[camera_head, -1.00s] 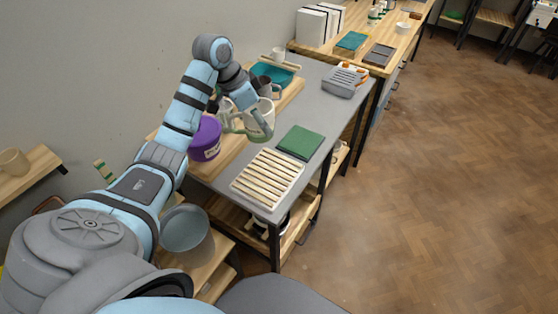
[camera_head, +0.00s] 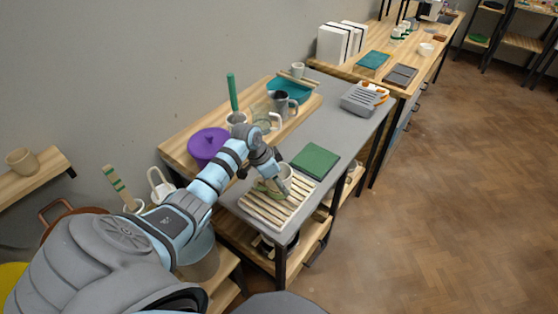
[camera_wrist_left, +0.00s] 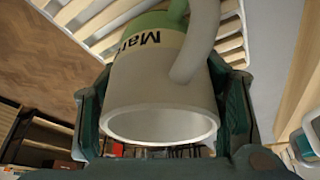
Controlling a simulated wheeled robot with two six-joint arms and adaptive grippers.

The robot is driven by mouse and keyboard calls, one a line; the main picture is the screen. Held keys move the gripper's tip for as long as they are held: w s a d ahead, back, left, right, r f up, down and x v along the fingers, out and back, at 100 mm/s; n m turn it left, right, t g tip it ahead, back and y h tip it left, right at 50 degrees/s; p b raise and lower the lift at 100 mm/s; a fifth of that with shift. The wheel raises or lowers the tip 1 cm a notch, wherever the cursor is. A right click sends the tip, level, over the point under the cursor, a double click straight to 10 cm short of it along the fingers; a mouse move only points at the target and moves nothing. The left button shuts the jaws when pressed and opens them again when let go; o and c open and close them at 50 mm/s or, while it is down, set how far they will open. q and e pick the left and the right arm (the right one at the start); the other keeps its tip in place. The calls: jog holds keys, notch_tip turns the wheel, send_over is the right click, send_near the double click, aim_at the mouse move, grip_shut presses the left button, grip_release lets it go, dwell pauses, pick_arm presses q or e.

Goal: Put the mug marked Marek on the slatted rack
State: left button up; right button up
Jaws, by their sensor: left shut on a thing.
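My left gripper (camera_head: 272,186) is shut on a pale mug (camera_head: 286,172), low over the slatted rack (camera_head: 263,213). In the left wrist view the mug (camera_wrist_left: 155,80) sits between my dark green fingers. Slats of the rack (camera_wrist_left: 107,17) show beyond the mug. I cannot tell whether the mug touches the slats. My right gripper is not in view.
A green book or mat (camera_head: 315,160) lies just behind the rack on the grey table. A purple lidded pot (camera_head: 208,146), a grey pitcher (camera_head: 280,103) and a teal tray (camera_head: 292,92) stand on the wooden board along the wall. A grey caddy (camera_head: 363,99) stands farther back.

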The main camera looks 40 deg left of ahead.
pick_arm(q)
jog(key=shift+s, duration=0.2)
jog(key=shift+f, duration=0.1)
jog(key=o, duration=1.4)
jog(key=shift+c, duration=0.2)
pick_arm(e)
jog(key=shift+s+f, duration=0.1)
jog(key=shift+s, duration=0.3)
pick_arm(q)
jog(key=shift+a+r, duration=0.1)
jog(key=shift+r, duration=0.45)
jog(key=p+v, duration=0.2)
jog(key=v, duration=0.9)
jog(key=shift+s, duration=0.15)
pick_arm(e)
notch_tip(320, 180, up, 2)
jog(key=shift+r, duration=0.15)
